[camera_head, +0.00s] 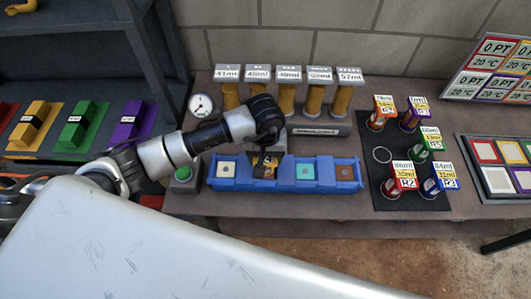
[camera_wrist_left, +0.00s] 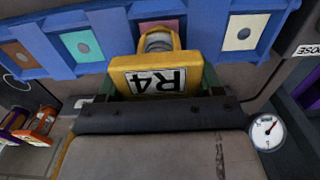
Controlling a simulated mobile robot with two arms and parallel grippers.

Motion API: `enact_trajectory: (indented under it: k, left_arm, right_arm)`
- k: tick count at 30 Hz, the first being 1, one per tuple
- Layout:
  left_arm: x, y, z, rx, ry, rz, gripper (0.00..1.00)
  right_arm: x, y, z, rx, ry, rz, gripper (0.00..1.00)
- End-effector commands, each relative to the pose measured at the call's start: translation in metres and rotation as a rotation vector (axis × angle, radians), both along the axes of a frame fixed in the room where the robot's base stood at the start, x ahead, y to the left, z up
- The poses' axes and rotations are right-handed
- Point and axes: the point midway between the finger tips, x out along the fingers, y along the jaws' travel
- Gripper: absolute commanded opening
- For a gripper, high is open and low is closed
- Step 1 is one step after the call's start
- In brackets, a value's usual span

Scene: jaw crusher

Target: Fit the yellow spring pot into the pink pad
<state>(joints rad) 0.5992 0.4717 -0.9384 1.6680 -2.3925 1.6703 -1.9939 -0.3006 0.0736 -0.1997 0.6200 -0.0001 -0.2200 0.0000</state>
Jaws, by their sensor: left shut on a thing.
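The yellow spring pot (camera_wrist_left: 160,70), with a label reading R4, is held in my left gripper (camera_head: 268,158). In the head view only a small part of the pot (camera_head: 265,172) shows below the gripper. In the left wrist view its spring end points at the pink pad (camera_wrist_left: 175,24) in the blue tray (camera_wrist_left: 205,40). In the head view the gripper hides the pink pad's place in the tray (camera_head: 275,187). My right gripper is not in view.
The tray also has a white pad (camera_head: 227,170), a teal pad (camera_head: 305,172) and a brown pad (camera_head: 346,172). A green button (camera_head: 183,173) is left of the tray. Several coloured pots stand on a black mat (camera_head: 408,200) at right. Labelled columns (camera_head: 286,98) rise behind.

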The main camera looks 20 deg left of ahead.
Motion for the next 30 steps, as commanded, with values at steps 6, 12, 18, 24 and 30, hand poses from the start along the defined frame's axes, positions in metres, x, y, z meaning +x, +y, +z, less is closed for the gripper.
enact_trajectory:
  k: [6,12,18,24,30]
  left_arm:
    - [0.0,0.0,-0.002,0.0,-0.001,0.0,0.81]
    - [0.0,0.0,-0.002,0.0,0.0,0.0,0.91]
    - [0.0,0.0,0.001,0.0,0.001,0.0,0.91]
    - [0.001,0.0,0.025,0.0,-0.006,-0.003,0.91]
    - [0.001,0.0,0.07,0.001,-0.007,-0.002,0.91]
  right_arm:
    - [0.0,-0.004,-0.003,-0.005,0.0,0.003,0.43]
    - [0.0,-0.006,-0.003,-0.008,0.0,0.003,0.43]
    - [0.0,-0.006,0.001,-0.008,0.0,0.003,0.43]
    - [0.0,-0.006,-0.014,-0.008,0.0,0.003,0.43]
    - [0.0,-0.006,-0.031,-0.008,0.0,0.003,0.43]
